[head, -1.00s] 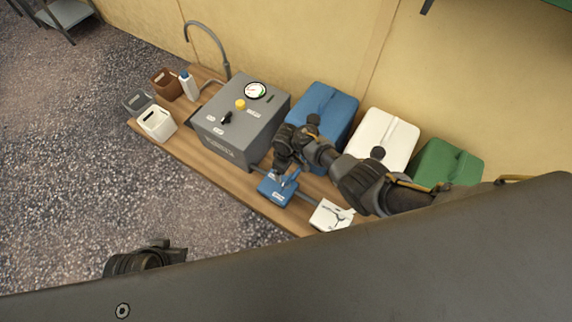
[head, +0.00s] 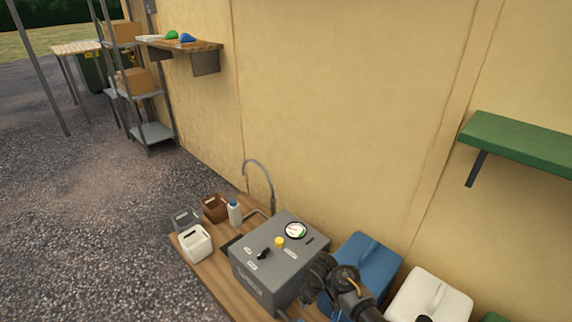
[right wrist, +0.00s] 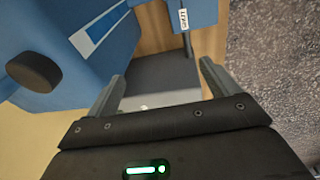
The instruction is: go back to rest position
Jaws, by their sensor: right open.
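My right gripper (right wrist: 162,70) is open, and the space between its fingers is empty in the right wrist view. A grey surface shows beyond the fingertips. A blue body with a black round cap (right wrist: 35,72) is close on the left of that view. A smaller blue part with a white label (right wrist: 185,18) lies ahead at the top. In the head view my right wrist and arm are at the bottom, beside the grey machine (head: 272,268) and in front of the blue canister (head: 370,262); the fingers cannot be made out there. My left gripper is out of view.
The wooden bench (head: 212,284) holds a white bin (head: 195,245), grey and brown bins, a bottle (head: 234,212) and a curved tap (head: 262,172). A white canister (head: 432,298) stands at right. A green shelf (head: 520,142) juts from the wall. Gravel at left is clear.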

